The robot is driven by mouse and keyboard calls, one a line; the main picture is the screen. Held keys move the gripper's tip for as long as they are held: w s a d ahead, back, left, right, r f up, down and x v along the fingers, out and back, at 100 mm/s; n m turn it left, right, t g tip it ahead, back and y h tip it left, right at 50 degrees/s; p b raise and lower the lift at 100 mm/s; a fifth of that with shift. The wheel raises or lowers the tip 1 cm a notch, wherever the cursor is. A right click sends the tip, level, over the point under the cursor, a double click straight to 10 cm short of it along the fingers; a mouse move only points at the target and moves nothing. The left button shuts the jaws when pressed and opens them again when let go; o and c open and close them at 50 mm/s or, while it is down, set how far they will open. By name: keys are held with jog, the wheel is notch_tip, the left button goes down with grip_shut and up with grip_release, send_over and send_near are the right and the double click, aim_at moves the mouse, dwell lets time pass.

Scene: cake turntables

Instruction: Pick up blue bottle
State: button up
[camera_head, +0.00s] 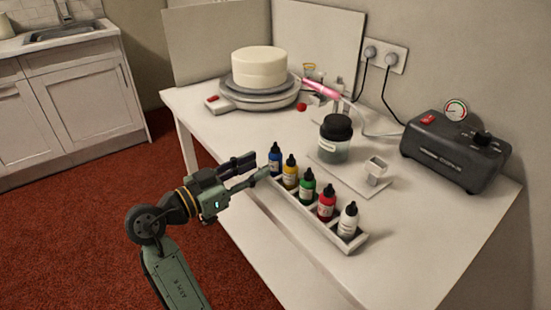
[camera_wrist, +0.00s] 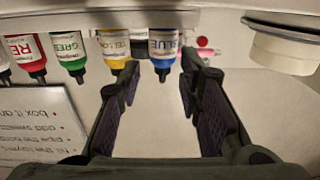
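The blue bottle (camera_head: 275,159) stands upright at the far left end of a white rack (camera_head: 345,243), with a dark nozzle cap. My gripper (camera_head: 258,166) is just left of it, fingers apart and pointing at it. In the wrist view, which looks upside down, the blue bottle (camera_wrist: 163,48) shows beyond the gap between my open fingertips (camera_wrist: 160,72). The gripper holds nothing. Whether a finger touches the bottle, I cannot tell.
Yellow (camera_head: 290,172), green (camera_head: 307,187), red (camera_head: 326,204) and white (camera_head: 348,220) bottles stand in the rack. A dark-lidded jar (camera_head: 336,130) stands behind. A cake (camera_head: 259,66) on a turntable and a compressor (camera_head: 455,150) stand farther off. A text card (camera_wrist: 42,125) shows in the wrist view.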

aim_at(270, 159)
jog(key=p+x, duration=0.2)
jog(key=x, duration=0.4)
jog(key=shift+w+d, duration=0.2)
jog(key=shift+w, duration=0.15)
jog(key=shift+c, duration=0.4)
jog(key=c, duration=0.3)
jog(key=shift+c, duration=0.2)
jog(key=shift+r, duration=0.1)
